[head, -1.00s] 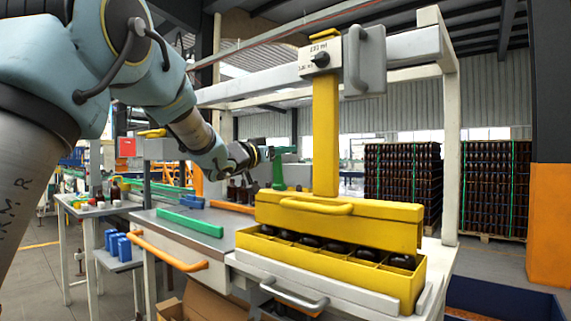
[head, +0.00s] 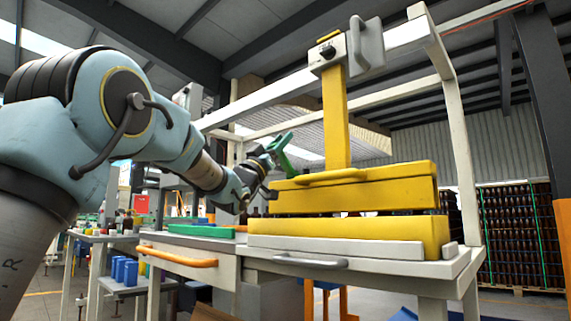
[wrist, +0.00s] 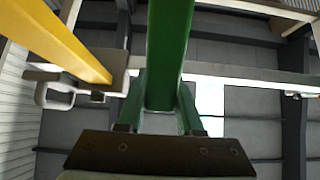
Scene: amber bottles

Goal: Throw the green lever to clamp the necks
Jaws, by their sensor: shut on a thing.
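The green lever (head: 289,160) stands at the left end of the yellow clamp head (head: 360,187); its arm tilts up and left. My gripper (head: 270,148) is shut on its upper part. In the wrist view the lever (wrist: 170,50) runs up the middle, in front of my gripper (wrist: 160,112). The clamp head hangs on a yellow post (head: 336,115) just above a yellow crate (head: 350,232). Only a narrow dark gap shows between them. The bottle necks are hidden from this low angle.
A white frame (head: 462,150) surrounds the clamp. A grey dial box (head: 368,45) sits on its top beam. A bench with an orange handle (head: 180,257) and a green strip (head: 200,230) is at left. Stacked bottles (head: 515,235) stand at back right.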

